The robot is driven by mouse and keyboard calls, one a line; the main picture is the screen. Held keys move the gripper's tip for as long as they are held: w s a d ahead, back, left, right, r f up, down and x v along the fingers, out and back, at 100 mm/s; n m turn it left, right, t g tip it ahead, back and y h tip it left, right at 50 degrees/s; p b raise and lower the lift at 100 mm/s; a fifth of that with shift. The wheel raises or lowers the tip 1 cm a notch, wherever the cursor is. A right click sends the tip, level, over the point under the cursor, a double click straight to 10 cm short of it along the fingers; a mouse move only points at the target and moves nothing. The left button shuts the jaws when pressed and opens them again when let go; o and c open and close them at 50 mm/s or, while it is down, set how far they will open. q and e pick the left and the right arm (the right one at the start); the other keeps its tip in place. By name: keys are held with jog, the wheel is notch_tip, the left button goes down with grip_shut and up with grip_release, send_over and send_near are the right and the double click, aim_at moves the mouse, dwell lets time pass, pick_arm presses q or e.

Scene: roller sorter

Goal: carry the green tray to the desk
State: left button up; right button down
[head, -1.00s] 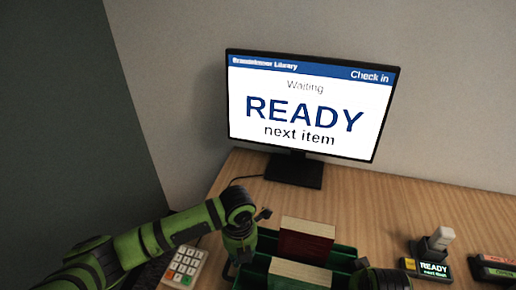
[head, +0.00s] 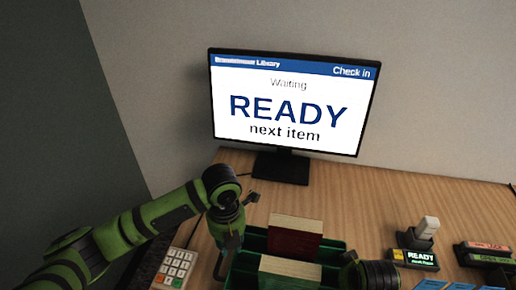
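The green tray (head: 333,252) is at the bottom middle of the head view, over or on the wooden desk (head: 365,205). I cannot tell whether it touches the desk. It holds a dark red book (head: 295,241) and a pale-paged book (head: 290,268). My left gripper (head: 229,262) points down at the tray's left end, and its fingertips are hard to make out. My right arm's wrist (head: 372,274) shows at the tray's right end, and its fingers are hidden below it.
A monitor (head: 290,98) reading "READY" stands behind the tray. A keypad (head: 178,266) lies left of it. The desk's back right is clear.

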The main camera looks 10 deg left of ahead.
pick_arm(q)
jog(key=shift+r, duration=2)
pick_arm(e)
jog(key=shift+w+r, duration=0.1)
pick_arm(q)
jog(key=shift+a, duration=0.1)
jog(key=a+r, duration=0.5)
jog(key=a, duration=0.3)
jog(key=shift+a, duration=0.35)
pick_arm(e)
jog(key=c, duration=1.5)
grip_release()
pick_arm(q)
jog(key=shift+s, duration=0.1)
